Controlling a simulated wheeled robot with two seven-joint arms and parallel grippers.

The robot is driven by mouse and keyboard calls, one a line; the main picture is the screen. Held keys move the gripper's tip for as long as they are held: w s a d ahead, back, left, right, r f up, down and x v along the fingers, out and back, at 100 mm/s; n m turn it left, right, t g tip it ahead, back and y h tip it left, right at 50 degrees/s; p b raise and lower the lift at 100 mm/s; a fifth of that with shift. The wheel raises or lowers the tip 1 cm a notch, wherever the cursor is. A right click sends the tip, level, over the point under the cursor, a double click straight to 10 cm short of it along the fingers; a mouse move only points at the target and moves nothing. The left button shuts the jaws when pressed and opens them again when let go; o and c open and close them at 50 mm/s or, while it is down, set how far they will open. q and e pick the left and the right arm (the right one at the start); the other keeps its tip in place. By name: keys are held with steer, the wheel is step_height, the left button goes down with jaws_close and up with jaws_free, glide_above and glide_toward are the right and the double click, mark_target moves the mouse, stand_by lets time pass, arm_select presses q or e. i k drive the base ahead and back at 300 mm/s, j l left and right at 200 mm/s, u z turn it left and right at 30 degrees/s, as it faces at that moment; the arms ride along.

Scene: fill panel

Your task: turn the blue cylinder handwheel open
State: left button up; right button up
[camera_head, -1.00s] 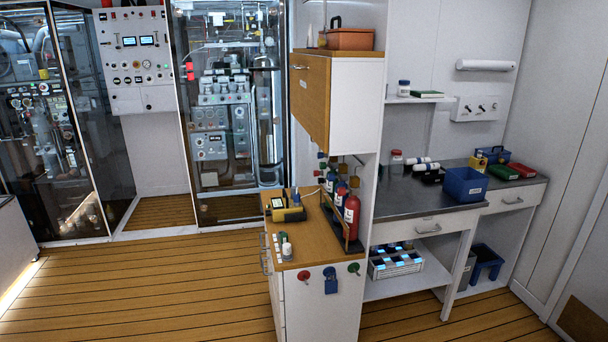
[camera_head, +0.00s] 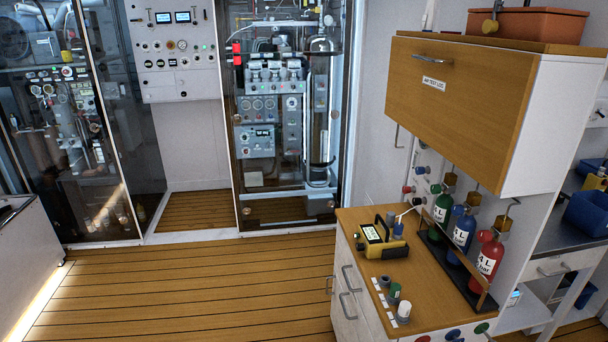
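The blue cylinder (camera_head: 463,236) stands upright between the green cylinder (camera_head: 442,207) and the red cylinder (camera_head: 489,262), at the right of the wooden counter (camera_head: 350,215). It has a white label, and a blue part (camera_head: 460,211) at its top that looks like its handwheel. Which way the handwheel is turned cannot be told. A wooden bar crosses in front of the cylinders and hides part of them. Neither of my grippers is in view.
A yellow device (camera_head: 382,240) and several small capped containers (camera_head: 394,292) sit on the counter. A wooden cabinet (camera_head: 455,110) overhangs the cylinders. Coloured knobs (camera_head: 453,335) show on the counter's front. The plank floor (camera_head: 190,290) to the left is clear.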

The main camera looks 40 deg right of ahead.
mark_target(457, 210)
steer(key=i+z, duration=0.2)
steer(key=i, duration=0.4)
steer(key=i+j+z, duration=0.2)
steer(key=i, duration=0.4)
steer(key=i+j+z, duration=0.2)
steer(key=i, duration=0.4)
steer(key=i+z, duration=0.5)
steer(key=i+j+z, duration=0.15)
steer(key=i+z, duration=0.3)
steer(key=i+j+z, duration=0.35)
steer(key=i+z, duration=0.15)
steer(key=i+j+z, duration=0.15)
steer(key=z, duration=0.3)
steer(key=i+j+z, duration=0.25)
steer(key=z, duration=0.2)
steer(key=i+j+z, duration=0.15)
steer(key=j+z, duration=0.3)
steer(key=i+j+z, duration=0.1)
steer(key=j+z, duration=0.15)
steer(key=z, duration=0.25)
